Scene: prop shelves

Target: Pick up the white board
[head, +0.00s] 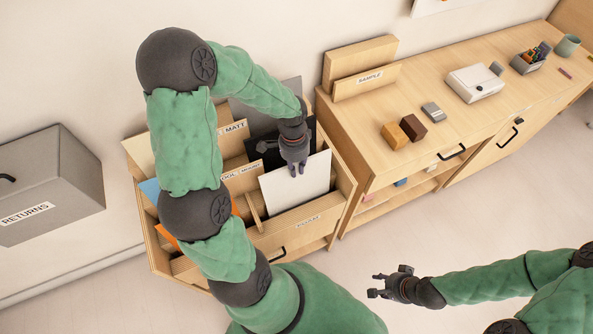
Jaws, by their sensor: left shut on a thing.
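The white board (298,185) stands tilted in the front right compartment of a wooden bin unit (343,200), against a divider. My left gripper (296,170) reaches down from above and is shut on the board's top edge. The board's lower part is hidden behind the bin's front wall. My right gripper (378,285) is open and empty, out over the floor in front of the furniture.
Black and grey boards (263,115) stand behind the white one. Labelled dividers (242,171) split the bin. A wooden cabinet (460,70) with small blocks and a white box adjoins on the right. A grey RETURNS box (50,185) is at left. Open floor lies in front.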

